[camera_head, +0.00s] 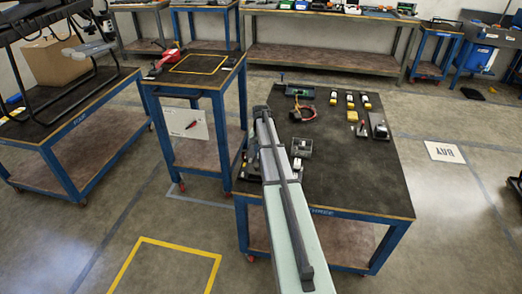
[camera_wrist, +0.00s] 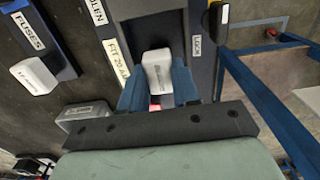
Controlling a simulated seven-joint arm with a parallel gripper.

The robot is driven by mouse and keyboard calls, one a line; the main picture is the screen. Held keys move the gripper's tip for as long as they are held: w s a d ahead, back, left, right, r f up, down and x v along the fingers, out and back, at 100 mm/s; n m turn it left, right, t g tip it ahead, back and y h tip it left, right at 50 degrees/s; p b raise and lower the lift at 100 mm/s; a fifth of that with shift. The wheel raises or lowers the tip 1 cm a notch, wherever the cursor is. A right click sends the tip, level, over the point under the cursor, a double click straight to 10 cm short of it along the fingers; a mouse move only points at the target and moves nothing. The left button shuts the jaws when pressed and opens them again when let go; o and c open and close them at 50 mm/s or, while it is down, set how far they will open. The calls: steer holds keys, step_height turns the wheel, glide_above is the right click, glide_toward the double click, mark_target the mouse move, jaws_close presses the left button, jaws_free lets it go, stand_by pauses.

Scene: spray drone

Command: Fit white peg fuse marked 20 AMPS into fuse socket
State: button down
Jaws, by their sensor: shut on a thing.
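In the wrist view my gripper (camera_wrist: 159,86) has its blue fingers closed around a white peg fuse (camera_wrist: 157,68). The fuse's marking is too blurred to read. It is over or at a dark grey fixture (camera_wrist: 150,28), beside a label reading "FIT 20 A…" (camera_wrist: 115,62). The socket opening is hidden beneath the fuse and fingers, so I cannot tell whether the fuse has entered it. In the head view my arm covers the fingers and the held fuse.
A dark holder labelled "FUSES" (camera_wrist: 28,32) bears another white fuse (camera_wrist: 33,76). A clear box (camera_wrist: 84,114) lies left of my fingers. The workbench (camera_head: 350,175) has tools and yellow-and-white parts (camera_head: 350,103) at its far side; its right front is clear.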

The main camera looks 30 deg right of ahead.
steer(key=shift+f, duration=0.6)
steer(key=c, duration=0.8)
jaws_free()
steer(key=shift+o, duration=0.2)
step_height(320, 180, up, 14)
steer(key=shift+f, duration=0.15)
steer(key=shift+a, duration=0.1)
